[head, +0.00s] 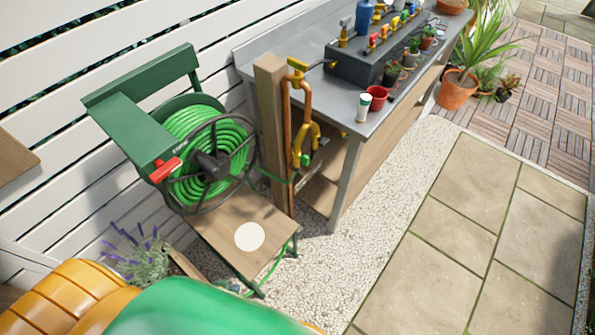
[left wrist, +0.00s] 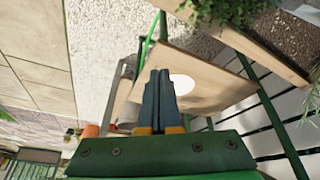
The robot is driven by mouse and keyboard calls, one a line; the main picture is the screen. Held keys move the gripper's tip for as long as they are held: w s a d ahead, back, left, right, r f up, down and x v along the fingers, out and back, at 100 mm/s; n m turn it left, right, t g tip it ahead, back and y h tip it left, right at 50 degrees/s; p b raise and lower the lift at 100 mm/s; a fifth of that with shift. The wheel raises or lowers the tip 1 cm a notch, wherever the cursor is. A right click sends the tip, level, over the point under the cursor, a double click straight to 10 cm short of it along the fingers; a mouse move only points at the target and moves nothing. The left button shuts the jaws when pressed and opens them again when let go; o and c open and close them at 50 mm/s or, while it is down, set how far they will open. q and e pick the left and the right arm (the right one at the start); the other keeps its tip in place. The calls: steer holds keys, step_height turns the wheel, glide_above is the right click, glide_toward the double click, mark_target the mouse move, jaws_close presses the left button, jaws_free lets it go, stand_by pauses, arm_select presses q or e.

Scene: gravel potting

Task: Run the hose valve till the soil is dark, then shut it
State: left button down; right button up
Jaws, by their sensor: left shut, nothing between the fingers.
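My left gripper (left wrist: 159,78) shows in the left wrist view, its two dark fingers shut together with nothing between them. It points toward a wooden seat with a white disc and looks well away from any valve. In the head view, a copper pipe (head: 286,130) on a wooden post carries a yellow-handled valve (head: 297,65) at the top and a yellow tap (head: 312,135) lower down. Soil in the small plant pots (head: 391,72) is too small to judge. My right gripper is not in view.
The wooden seat (head: 225,222) stands below the reel. A grey bench (head: 350,120) holds a dark block (head: 358,68) with several coloured valves, a red pot (head: 377,98) and a white cup (head: 364,107). Lavender (head: 140,255) grows at lower left.

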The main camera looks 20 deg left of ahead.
arm_select(q)
steer(key=w+a+r+n+t+b, duration=0.1)
steer(key=w+a+n+t+b, duration=0.2)
steer(key=w, duration=0.4)
steer(key=n+t+h+b, duration=0.6)
steer(key=n+t+b, duration=0.25)
steer(key=b, duration=0.25)
glide_toward(305, 159)
steer(key=b+x, duration=0.2)
steer(key=x, duration=0.4)
steer(key=shift+w+f+b, duration=0.15)
steer(key=shift+w+b, duration=0.2)
steer(key=shift+w, duration=0.05)
steer(key=shift+d, duration=0.1)
